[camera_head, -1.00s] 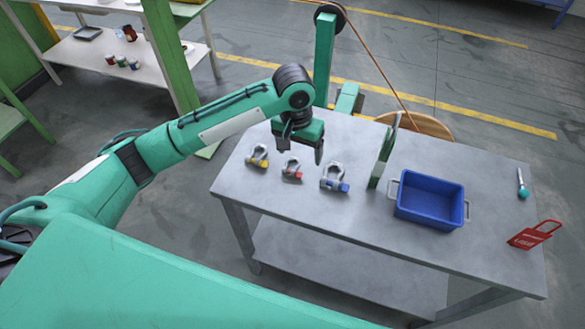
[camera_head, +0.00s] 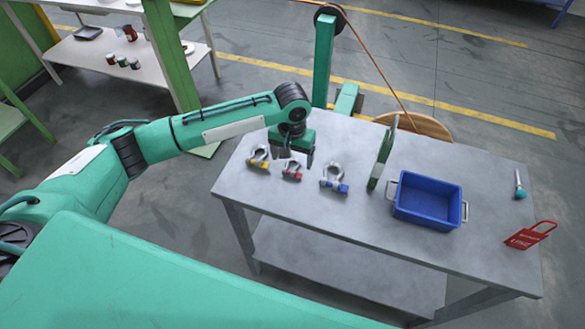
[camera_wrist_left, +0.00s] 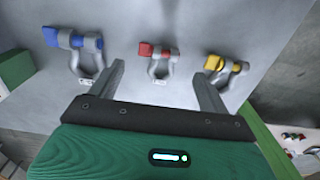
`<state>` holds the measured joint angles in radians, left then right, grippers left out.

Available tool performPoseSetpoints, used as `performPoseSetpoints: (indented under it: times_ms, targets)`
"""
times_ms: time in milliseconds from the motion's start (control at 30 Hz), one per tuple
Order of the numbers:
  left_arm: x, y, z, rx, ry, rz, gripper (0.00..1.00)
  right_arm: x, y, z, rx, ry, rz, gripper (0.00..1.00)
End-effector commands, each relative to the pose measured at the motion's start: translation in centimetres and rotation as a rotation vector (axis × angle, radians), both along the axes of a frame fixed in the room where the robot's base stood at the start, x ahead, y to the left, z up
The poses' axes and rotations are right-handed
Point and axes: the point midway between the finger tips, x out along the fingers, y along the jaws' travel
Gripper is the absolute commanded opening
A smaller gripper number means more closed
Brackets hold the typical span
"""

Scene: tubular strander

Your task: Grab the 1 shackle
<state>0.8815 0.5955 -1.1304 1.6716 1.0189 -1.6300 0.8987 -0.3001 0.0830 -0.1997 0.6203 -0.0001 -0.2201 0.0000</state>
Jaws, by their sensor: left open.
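Three grey shackles lie in a row on the grey table. The yellow-pinned shackle (camera_head: 259,158) is at the left, the red-pinned shackle (camera_head: 292,170) in the middle, and the blue-pinned shackle (camera_head: 334,179) at the right. My left gripper (camera_head: 296,160) is open and empty, just above and behind the red-pinned shackle. In the left wrist view the red-pinned shackle (camera_wrist_left: 160,62) sits between and beyond the fingers, the blue-pinned shackle (camera_wrist_left: 80,48) to the left and the yellow-pinned shackle (camera_wrist_left: 225,70) to the right. My right gripper is not in view.
A green upright plate (camera_head: 382,155) stands right of the shackles. A blue bin (camera_head: 428,200) with grey handles is farther right. A red tag (camera_head: 530,236) and a teal-ended tool (camera_head: 520,185) lie near the right edge. A green post (camera_head: 323,60) stands behind the table.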

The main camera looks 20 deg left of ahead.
Motion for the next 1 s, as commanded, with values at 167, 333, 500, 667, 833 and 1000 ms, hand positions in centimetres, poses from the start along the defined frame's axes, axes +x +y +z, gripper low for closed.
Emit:
performPoseSetpoints:
  times_ms: [167,333,500,667,833,1000]
  targets:
    - [0.1,-0.3,-2.4,0.001,0.003,0.000,0.79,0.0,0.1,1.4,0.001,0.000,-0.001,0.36]
    - [0.1,-0.2,-4.4,0.002,0.001,-0.001,0.79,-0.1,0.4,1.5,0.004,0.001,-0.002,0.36]
    - [0.1,-0.3,-4.7,0.000,-0.001,-0.002,0.79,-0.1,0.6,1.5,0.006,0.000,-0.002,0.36]
    - [0.1,-0.3,-4.7,0.000,-0.001,-0.001,0.66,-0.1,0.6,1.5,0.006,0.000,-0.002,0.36]
    - [0.1,-0.3,-4.7,0.000,0.000,-0.001,0.32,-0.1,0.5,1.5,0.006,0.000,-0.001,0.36]
    - [0.1,-0.3,-4.6,0.000,-0.001,-0.001,0.26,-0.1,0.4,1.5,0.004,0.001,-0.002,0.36]
